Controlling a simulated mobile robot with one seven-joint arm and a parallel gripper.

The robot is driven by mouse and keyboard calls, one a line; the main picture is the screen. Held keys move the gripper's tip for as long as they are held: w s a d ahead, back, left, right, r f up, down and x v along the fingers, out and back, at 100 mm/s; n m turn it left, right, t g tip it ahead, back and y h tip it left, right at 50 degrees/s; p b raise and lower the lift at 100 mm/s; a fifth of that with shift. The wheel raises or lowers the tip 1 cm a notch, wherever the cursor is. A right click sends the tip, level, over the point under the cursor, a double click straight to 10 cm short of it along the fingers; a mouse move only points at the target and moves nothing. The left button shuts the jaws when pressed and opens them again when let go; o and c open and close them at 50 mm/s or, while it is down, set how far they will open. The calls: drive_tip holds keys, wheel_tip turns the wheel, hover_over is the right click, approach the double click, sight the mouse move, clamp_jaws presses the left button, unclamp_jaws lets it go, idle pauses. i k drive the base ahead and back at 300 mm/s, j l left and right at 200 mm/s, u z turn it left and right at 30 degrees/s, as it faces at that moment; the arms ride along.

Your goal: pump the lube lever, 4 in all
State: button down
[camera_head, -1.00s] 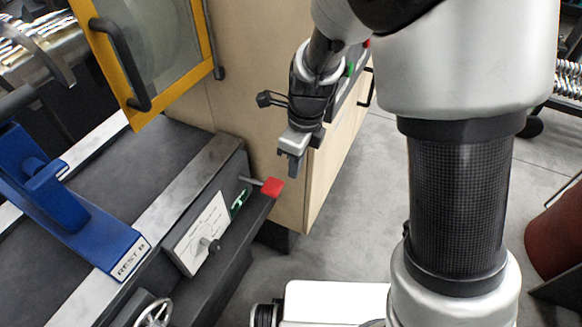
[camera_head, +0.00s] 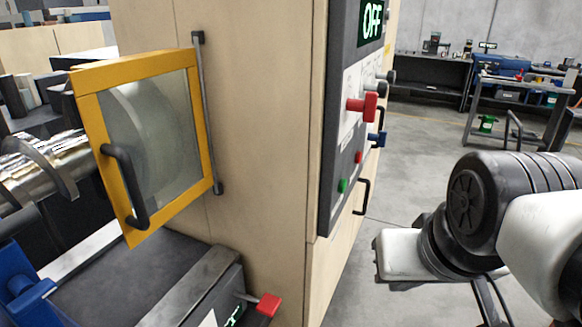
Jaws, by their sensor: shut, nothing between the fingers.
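A lever with a red grip (camera_head: 268,304) sticks out from the machine bed's front edge at the bottom of the view. It stands beside a small green-lit display (camera_head: 234,316), which is cut by the frame edge. No lettering shows that names it as the lube lever. My arm (camera_head: 480,215) is at the right, well apart from that lever. My gripper's fingers do not show in the head view.
A tall panel (camera_head: 345,120) carries an OFF display, a red handle (camera_head: 360,105), a blue handle (camera_head: 376,139) and green and red buttons. A yellow-framed door (camera_head: 150,145) stands at the left. A blue rest (camera_head: 25,300) sits on the bed. Floor right of the cabinet is open.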

sight(268, 304)
drive_tip(key=i+l, duration=0.15)
drive_tip(key=l, duration=0.2)
drive_tip(key=i+l, duration=0.35)
drive_tip(key=l, duration=0.3)
drive_tip(key=u, duration=1.7)
drive_tip(key=i+l, duration=0.4)
